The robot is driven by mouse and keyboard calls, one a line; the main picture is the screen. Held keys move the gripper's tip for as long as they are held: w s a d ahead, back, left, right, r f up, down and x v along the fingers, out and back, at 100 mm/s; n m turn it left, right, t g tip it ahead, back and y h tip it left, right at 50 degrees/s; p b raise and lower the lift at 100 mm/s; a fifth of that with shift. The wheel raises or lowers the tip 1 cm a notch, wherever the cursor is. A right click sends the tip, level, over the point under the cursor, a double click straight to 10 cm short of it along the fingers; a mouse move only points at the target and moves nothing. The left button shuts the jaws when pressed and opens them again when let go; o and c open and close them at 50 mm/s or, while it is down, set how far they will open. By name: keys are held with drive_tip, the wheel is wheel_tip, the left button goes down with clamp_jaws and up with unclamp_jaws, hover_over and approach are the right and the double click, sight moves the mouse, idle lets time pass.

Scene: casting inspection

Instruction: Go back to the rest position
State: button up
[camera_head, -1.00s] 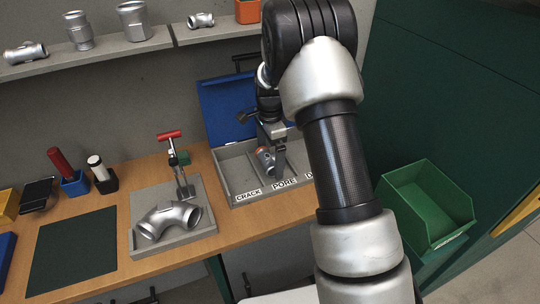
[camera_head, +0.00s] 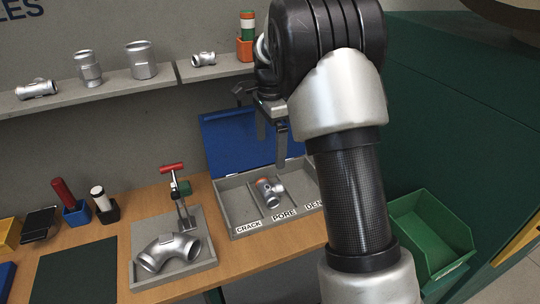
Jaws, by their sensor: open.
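My gripper (camera_head: 272,143) is open and empty. It hangs in the air above the sorting box, in front of the raised blue lid (camera_head: 225,138). A small silver pipe fitting with an orange mark (camera_head: 269,192) lies in the PORE compartment of the grey sorting box (camera_head: 236,231), below and apart from the fingers. The DENT-side label is partly hidden by my arm.
A silver elbow (camera_head: 168,252) lies on a grey tray (camera_head: 202,266) with a red-handled clamp (camera_head: 176,180). A green bin (camera_head: 430,235) stands at right. A shelf (camera_head: 110,92) with several fittings runs along the wall. A dark mat (camera_head: 76,272) is bare.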

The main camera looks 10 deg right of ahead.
drive_tip(key=shift+r, duration=0.35)
drive_tip(key=s+r+n+t, duration=0.2)
drive_tip(key=s+r+n, duration=0.4)
drive_tip(key=s+r, duration=0.6)
drive_tip(key=s+f+n+t, duration=0.1)
drive_tip(key=s+n+t, duration=0.3)
drive_tip(key=s+n, duration=1.05)
drive_tip(key=s+r+m+p, duration=0.4)
drive_tip(key=r+p, duration=0.7)
drive_tip(key=p, duration=0.1)
drive_tip(key=shift+s+d+r+m, duration=0.25)
drive_tip(key=shift+r+m, duration=0.1)
